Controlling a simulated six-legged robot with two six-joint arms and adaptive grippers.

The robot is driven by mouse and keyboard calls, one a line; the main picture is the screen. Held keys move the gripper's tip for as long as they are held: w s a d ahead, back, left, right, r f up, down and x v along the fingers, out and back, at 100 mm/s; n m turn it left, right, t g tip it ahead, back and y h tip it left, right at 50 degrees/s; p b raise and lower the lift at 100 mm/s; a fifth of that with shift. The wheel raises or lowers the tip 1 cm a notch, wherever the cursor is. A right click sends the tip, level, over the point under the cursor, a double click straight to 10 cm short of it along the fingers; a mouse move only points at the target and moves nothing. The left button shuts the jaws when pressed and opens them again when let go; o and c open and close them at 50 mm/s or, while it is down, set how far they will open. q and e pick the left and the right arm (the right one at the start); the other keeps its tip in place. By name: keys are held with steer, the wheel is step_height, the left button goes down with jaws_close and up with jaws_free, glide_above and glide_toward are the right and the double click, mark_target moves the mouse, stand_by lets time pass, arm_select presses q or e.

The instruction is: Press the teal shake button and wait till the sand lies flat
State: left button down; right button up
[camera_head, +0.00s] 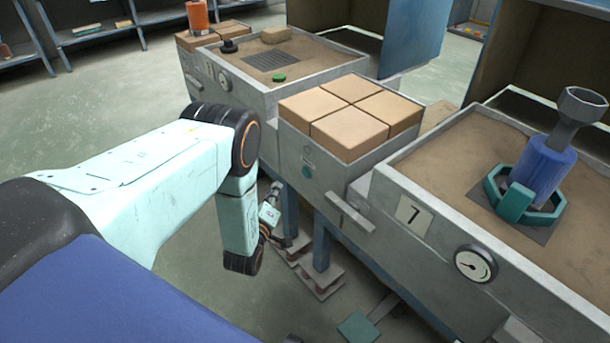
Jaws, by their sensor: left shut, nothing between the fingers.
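A small round teal button (306,172) sits on the grey front panel of the middle unit, below the tan blocks. My left gripper (276,188) is shut and empty, to the left of and slightly below the button in the picture. I cannot tell how far apart they are, but no contact shows. Sand (460,150) fills the grey box at the right, marked 7, and looks mostly even. A blue cylinder with a grey funnel-like top (552,160) stands there in a teal ring clamp (525,200). More sand (322,60) lies in the back box. My right gripper is not in view.
Several tan blocks (350,112) fill the middle unit's top. The back box holds a grate (272,66), a green knob (278,79) and a black knob (229,46). A round gauge (475,263) is on the right box's front.

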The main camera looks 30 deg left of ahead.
mark_target(302, 171)
arm_select(q)
steer(key=w+d+b, duration=0.2)
steer(key=w, duration=0.4)
steer(key=shift+d+b, duration=0.3)
steer(key=shift+b, duration=0.05)
steer(key=shift+w, duration=0.15)
stand_by(1.1)
steer(key=shift+w+d, duration=0.15)
steer(key=shift+w, duration=0.1)
steer(key=shift+w+d+b, duration=0.2)
steer(key=shift+w+b, duration=0.2)
steer(key=shift+b, duration=0.1)
stand_by(0.6)
stand_by(0.4)
steer(key=shift+s+a+p, duration=0.35)
steer(key=shift+s+p, duration=0.1)
steer(key=shift+s, duration=0.35)
